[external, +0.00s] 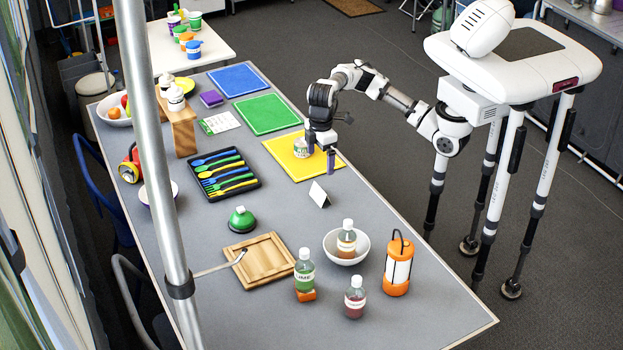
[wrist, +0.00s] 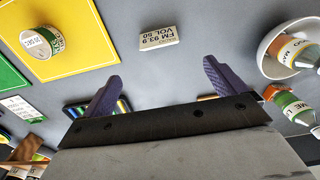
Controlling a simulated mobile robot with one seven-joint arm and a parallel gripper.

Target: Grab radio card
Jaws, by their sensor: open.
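The radio card is a small white folded card. In the wrist view the card (wrist: 159,38) reads "FM 93.9 VOL 50" and lies beyond the fingertips, roughly centred between them. In the external view the card (external: 319,194) stands tent-like on the grey table, just off the near corner of the yellow mat. My gripper (external: 320,157) is above the yellow mat, behind the card, with purple fingers pointing down. In the wrist view my gripper (wrist: 162,72) has its fingers wide apart with nothing between them.
A small labelled can (external: 301,147) sits on the yellow mat (external: 285,156), close to my gripper. A white bowl (external: 333,255) with a bottle and an orange lantern (external: 397,268) stand nearer the front. A cutlery tray (external: 246,190) lies left. The table around the card is clear.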

